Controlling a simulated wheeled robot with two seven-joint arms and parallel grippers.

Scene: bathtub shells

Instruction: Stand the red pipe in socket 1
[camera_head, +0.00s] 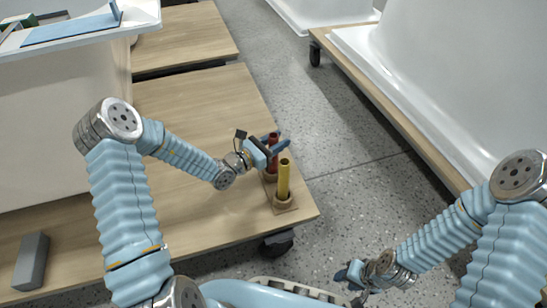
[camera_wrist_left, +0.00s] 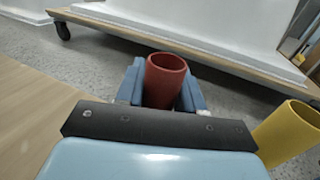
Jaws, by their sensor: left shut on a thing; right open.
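The red pipe (camera_head: 273,151) is upright near the right edge of the wooden cart in the head view. My left gripper (camera_head: 277,145) is shut around its upper part. In the left wrist view the red pipe (camera_wrist_left: 165,78) stands between the two blue fingers (camera_wrist_left: 163,90). A brown socket ring (camera_head: 270,175) shows at the pipe's lower end; I cannot tell whether the pipe is fully seated. My right gripper (camera_head: 352,275) is open and empty, low over the floor.
The wooden cart top (camera_head: 190,110) is mostly bare. A grey block (camera_head: 31,262) lies at its left front. A white tub shell (camera_head: 50,120) stands at the left, and another white shell (camera_head: 450,80) on a cart at the right. Speckled floor (camera_head: 340,140) lies between.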

